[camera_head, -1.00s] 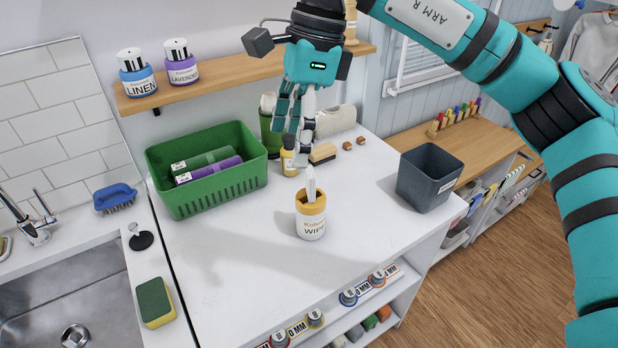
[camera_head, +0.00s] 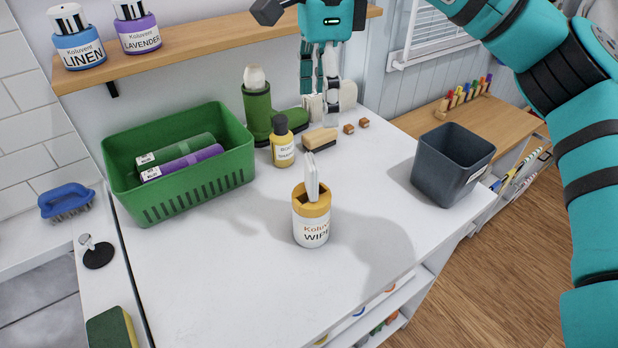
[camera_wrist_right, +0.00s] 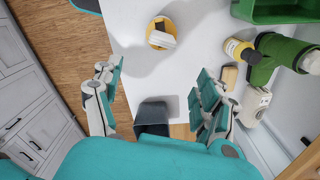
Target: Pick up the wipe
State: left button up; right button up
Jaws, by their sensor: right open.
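The white wipe (camera_head: 312,178) sticks up out of a round white canister (camera_head: 311,229) with a yellow rim, labelled as wipes, on the white counter. The wipe also shows in the right wrist view (camera_wrist_right: 162,40), at the top, over the canister's yellow rim (camera_wrist_right: 154,27). My right gripper (camera_head: 320,110) is open and empty, above the back of the counter behind the canister. In the right wrist view its fingers (camera_wrist_right: 158,112) are spread wide, apart from the wipe. My left gripper is in no view.
A green basket (camera_head: 190,192) with two rolls stands left. A green boot (camera_head: 258,115), yellow bottle (camera_head: 283,145) and brush (camera_head: 320,140) stand at the back. A dark grey bin (camera_head: 440,180) stands right. A shelf (camera_head: 210,38) hangs behind. The counter around the canister is clear.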

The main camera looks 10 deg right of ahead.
aim_at(315, 163)
jog(key=f+p, duration=0.1)
jog(key=f, duration=0.4)
jog(key=f+p, duration=0.1)
jog(key=f, duration=0.4)
jog(key=f+p, duration=0.1)
jog(key=f, duration=0.5)
jog(key=shift+a+p, duration=0.3)
jog(key=shift+a, duration=0.1)
jog(key=shift+f, duration=0.25)
jog(key=c, duration=1)
jog(key=shift+o, duration=0.2)
jog(key=shift+r, duration=0.15)
jog(key=shift+r, duration=0.25)
jog(key=r+b, duration=0.2)
jog(key=shift+s+a+r, duration=0.1)
jog(key=shift+s+r, duration=0.2)
jog(key=s+a+r+b, duration=0.1)
jog(key=s+b, duration=0.3)
jog(key=s, duration=1.1)
jog(key=shift+a+r, duration=0.3)
jog(key=shift+a, duration=0.4)
